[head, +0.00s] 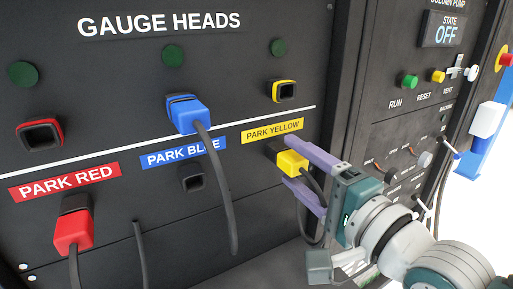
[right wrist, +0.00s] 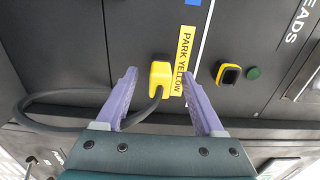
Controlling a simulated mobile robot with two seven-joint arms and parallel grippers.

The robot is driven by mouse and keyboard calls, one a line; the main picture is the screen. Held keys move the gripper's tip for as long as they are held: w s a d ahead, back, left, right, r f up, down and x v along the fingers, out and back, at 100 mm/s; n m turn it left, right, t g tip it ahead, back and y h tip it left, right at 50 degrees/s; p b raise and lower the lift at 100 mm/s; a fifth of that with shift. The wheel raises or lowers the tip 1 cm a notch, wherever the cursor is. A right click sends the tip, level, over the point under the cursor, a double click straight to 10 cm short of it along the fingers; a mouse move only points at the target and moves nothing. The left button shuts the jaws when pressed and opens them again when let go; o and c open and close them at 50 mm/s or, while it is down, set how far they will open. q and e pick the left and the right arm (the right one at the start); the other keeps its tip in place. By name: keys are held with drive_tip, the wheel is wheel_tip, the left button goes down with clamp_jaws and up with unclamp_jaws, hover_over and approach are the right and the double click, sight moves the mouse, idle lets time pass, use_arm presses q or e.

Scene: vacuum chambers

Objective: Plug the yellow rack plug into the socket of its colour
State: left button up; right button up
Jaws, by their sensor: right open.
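The yellow plug (head: 293,163) sits in the park socket below the PARK YELLOW label, with its dark cable hanging down. It also shows in the right wrist view (right wrist: 160,76). The yellow-rimmed socket (head: 284,91) above the label is empty; it shows in the right wrist view too (right wrist: 229,75). My right gripper (head: 289,162) is open, its purple fingers on either side of the yellow plug. In the right wrist view gaps show between both fingers and the plug. My left gripper is not in view.
The blue plug (head: 187,114) is in the upper blue socket; the park socket (head: 192,178) below it is empty. The red plug (head: 73,229) is parked, under the empty red socket (head: 40,134). Loose cables hang before the panel. A control panel (head: 404,130) stands at right.

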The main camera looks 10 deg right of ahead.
sight(301, 169)
clamp_jaws()
idle(0.5)
idle(0.7)
idle(0.3)
drive_tip(key=shift+s+d+r, duration=0.1)
drive_tip(key=shift+s, duration=0.1)
drive_tip(key=shift+p+v, duration=0.8)
drive_tip(key=shift+v, duration=0.4)
drive_tip(key=shift+p+v, duration=0.65)
drive_tip(key=shift+v, duration=0.95)
